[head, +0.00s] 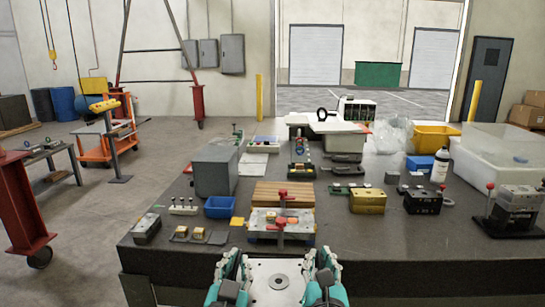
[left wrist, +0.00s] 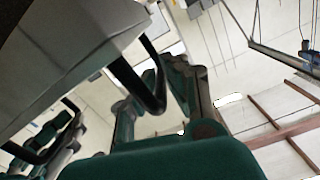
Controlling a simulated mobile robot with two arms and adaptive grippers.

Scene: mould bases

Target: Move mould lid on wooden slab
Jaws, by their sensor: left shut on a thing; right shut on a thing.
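The mould lid (head: 290,268), a pale metal plate with a round dark-centred fitting, is held level at the bottom centre of the head view. My left gripper (head: 240,274) is shut on its left edge. My right gripper (head: 318,276) is shut on its right edge. In the left wrist view, a grey plate (left wrist: 70,55), likely the lid, fills the upper left beside the gripper's dark linkages. The mould base (head: 262,221) with red-knobbed clamps stands in front of the slab.
The dark table (head: 340,250) is crowded. A grey box (head: 214,170) and blue bin (head: 219,207) stand left of the slab. A brass block (head: 368,201) and black block (head: 422,202) stand right.

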